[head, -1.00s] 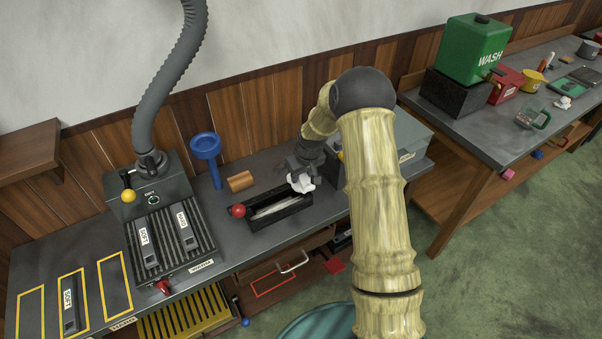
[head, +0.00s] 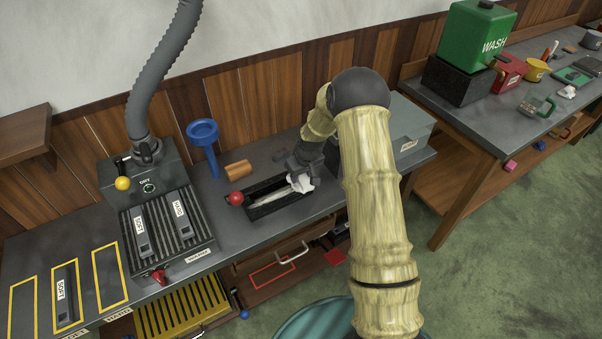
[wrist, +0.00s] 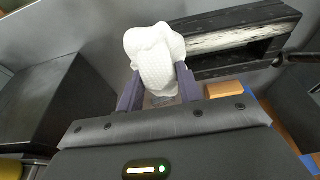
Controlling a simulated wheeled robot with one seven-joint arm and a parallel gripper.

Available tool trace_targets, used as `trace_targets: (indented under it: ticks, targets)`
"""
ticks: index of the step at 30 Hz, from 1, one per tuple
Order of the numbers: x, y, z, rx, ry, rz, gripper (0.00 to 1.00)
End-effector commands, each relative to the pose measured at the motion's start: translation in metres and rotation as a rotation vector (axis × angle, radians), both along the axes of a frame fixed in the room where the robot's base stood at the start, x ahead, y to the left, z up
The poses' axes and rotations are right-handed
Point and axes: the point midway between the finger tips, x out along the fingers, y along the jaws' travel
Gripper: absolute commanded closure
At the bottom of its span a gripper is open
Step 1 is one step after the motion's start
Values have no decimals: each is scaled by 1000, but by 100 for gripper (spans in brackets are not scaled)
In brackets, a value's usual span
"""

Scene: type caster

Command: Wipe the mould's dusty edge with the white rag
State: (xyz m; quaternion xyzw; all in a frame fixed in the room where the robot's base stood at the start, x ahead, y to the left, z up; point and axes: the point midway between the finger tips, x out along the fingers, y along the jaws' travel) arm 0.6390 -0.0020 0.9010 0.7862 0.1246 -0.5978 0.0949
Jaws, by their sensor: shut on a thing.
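The mould is a long black open-topped box (head: 262,211) on the bench, with a pale strip along its inside and a red ball (head: 236,198) at its left end. My gripper (head: 303,172) is shut on the crumpled white rag (head: 302,184) at the mould's right end. In the wrist view, the rag (wrist: 155,52) bulges out between the two fingers of my gripper (wrist: 158,84), just left of the mould (wrist: 284,25). Part of the mould's right end is hidden. I cannot tell whether the rag touches its edge.
A grey box (head: 405,135) is to the right. A ribbed machine (head: 168,225) with a hose is left. The bench front before the mould is clear.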

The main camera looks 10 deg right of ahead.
Motion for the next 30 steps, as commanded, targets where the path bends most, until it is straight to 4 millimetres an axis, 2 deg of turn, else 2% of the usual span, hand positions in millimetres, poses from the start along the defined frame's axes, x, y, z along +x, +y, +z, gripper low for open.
trace_targets:
  ticks: [16,30]
  targets:
    - [0,0,0,0,-1,0,83]
    - [0,0,-8,0,-1,0,83]
